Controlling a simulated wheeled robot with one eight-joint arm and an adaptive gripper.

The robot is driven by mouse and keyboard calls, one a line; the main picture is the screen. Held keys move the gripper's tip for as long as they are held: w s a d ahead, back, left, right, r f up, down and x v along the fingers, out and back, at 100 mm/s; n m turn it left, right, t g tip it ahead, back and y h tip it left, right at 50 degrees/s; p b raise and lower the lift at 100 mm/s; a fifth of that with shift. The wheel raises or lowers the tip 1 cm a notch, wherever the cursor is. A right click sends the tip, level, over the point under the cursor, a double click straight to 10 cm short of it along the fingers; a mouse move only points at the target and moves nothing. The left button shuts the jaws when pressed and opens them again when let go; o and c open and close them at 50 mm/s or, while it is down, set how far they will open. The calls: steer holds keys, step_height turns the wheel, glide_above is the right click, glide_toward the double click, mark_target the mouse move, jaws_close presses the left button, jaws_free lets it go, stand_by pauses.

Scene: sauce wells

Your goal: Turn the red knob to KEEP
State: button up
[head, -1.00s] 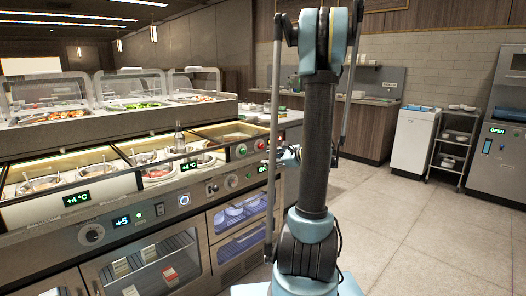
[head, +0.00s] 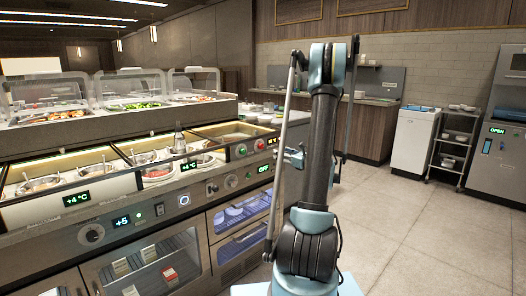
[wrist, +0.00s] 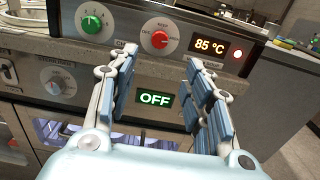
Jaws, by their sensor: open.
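The red knob (wrist: 160,39) sits on a round white dial on the counter's front panel, at the top middle of the wrist view. In the head view the red knob (head: 259,144) is at the right end of the counter. In the head view my gripper (head: 295,157) is just right of the panel, partly behind my arm.
A green knob (wrist: 91,25) is left of the red one. An 85 °C display (wrist: 209,47) and a red light (wrist: 238,54) are to its right. An OFF display (wrist: 155,99) and a grey knob (wrist: 58,82) are lower. Open floor (head: 400,215) lies to the right.

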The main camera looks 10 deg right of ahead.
mark_target(262, 147)
steer(key=x, duration=1.3)
steer(key=shift+w+a, duration=0.2)
steer(key=c, duration=1.1)
